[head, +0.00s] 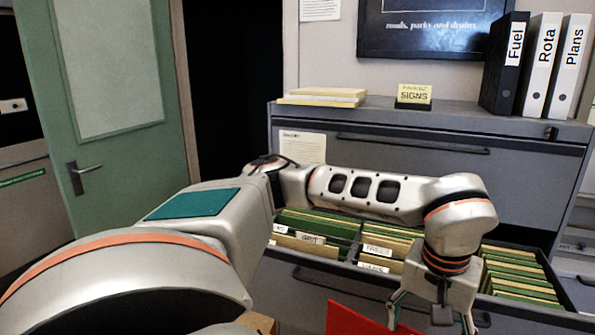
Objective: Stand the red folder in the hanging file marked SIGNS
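The red folder (352,322) shows at the bottom edge, in front of the open drawer; its lower part is out of frame. My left gripper (432,318) points down beside the folder's right part, its fingers spread wide. One finger overlaps the folder in the picture; I see no grip on it. A yellow card reading SIGNS (414,95) stands on the cabinet top. The open drawer (345,277) holds green hanging files with tabs; GRIT (309,239) and TREES (377,250) seem readable. I cannot make out a SIGNS tab; my arm hides part of the drawer. My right gripper is not in view.
The grey cabinet (500,170) carries a stack of yellow folders (322,96) and binders marked Fuel (507,65), Rota (540,65) and Plans (569,65). A green door (130,165) stands at the left. My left arm crosses above the drawer.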

